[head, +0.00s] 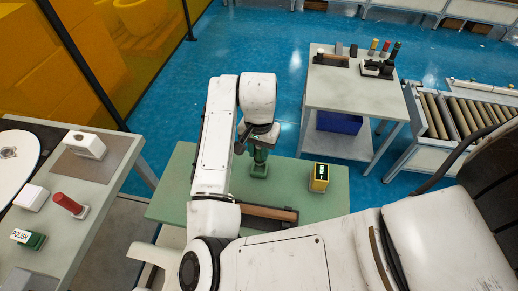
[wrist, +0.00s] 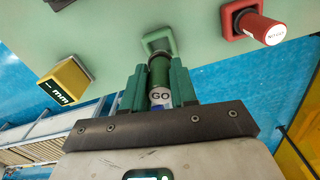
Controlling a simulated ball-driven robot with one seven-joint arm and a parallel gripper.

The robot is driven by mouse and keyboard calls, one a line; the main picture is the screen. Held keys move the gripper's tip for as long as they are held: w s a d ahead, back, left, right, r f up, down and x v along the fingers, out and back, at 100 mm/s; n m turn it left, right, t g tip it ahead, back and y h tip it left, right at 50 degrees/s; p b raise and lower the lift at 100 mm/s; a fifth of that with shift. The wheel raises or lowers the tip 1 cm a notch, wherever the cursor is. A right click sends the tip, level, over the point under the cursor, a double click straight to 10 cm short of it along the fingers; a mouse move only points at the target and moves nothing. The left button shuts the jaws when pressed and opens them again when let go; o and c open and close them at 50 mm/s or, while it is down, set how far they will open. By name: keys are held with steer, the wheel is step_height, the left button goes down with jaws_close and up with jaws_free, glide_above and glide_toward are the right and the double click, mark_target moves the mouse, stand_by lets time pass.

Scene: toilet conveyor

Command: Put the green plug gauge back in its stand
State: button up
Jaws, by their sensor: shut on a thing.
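The green plug gauge (wrist: 159,72), its end marked GO, is between the two green fingers of my gripper (wrist: 158,88), which is shut on it. In the head view my gripper (head: 260,152) points down over the green table. The green stand (wrist: 157,41) is a small square frame at the gauge's far end; it also shows in the head view (head: 259,171). The gauge lines up with the stand, but I cannot tell whether its tip is inside or just above it.
A red NO GO gauge (wrist: 262,27) stands in a red holder (wrist: 231,18). A yellow mm block (wrist: 64,85) is on the other side. A brown tray (head: 268,214) lies at the green table's (head: 178,190) front. A grey table (head: 352,92) and rollers (head: 462,112) are farther off.

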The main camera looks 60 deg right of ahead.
mark_target(259, 159)
steer(key=shift+f, duration=0.1)
steer(key=shift+f+b, duration=1.45)
steer(key=shift+f, duration=0.55)
steer(key=o, duration=1)
steer(key=shift+r, duration=0.1)
step_height(259, 159, up, 9)
steer(key=shift+r, duration=0.85)
